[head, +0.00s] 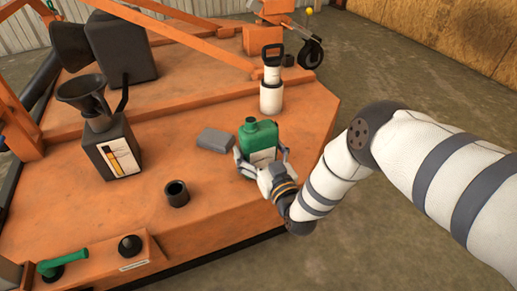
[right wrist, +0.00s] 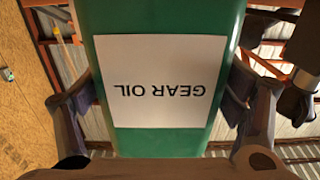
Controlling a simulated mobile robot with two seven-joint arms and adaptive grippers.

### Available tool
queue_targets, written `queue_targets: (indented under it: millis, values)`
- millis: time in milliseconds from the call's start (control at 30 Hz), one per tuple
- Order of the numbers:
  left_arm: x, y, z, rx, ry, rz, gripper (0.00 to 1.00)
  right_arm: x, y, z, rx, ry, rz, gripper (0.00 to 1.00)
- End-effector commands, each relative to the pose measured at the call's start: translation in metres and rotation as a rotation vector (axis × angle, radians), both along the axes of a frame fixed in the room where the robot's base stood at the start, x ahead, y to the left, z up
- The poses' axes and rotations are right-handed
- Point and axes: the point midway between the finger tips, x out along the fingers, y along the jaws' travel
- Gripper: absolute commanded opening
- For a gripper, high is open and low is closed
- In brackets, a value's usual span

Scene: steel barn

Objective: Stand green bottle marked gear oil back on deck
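The green bottle (head: 259,137) looks upright at the right part of the orange deck (head: 215,110), cap at the top. Its white label reads GEAR OIL and shows upside down in the right wrist view (right wrist: 160,80). My right gripper (head: 262,160) reaches in from the right, low on the bottle. In the right wrist view its fingers (right wrist: 160,100) sit against both sides of the bottle, shut on it. The bottle's base is hidden by the gripper, so I cannot tell whether it touches the deck. My left gripper is not in view.
A grey block (head: 216,139) lies just left of the bottle. A black cup (head: 177,193) stands front left, a white canister with black handle (head: 271,80) behind. A dark can with funnel (head: 115,150) stands left. The deck's edge is close on the right; bare deck lies between cup and bottle.

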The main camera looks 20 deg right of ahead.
Motion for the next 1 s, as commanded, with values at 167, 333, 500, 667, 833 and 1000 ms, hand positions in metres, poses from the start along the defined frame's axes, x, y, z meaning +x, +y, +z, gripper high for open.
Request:
queue_targets:
  millis: [167,333,500,667,833,1000]
  values:
    - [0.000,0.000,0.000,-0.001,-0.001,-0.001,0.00,0.000,0.000,0.001,0.000,0.000,0.000,0.99]
    - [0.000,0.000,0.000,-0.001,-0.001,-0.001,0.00,0.000,0.000,0.001,0.000,-0.001,0.000,0.99]
    - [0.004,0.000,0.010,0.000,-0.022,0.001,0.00,-0.022,-0.001,0.007,-0.001,0.002,0.000,0.99]
    - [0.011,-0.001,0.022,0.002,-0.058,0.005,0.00,-0.067,-0.002,0.009,0.000,0.001,0.000,0.99]
    - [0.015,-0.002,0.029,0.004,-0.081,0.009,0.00,-0.105,-0.004,0.007,0.000,-0.001,0.000,0.99]
    - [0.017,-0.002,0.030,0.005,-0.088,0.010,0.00,-0.120,-0.004,0.004,0.000,0.000,0.000,0.99]
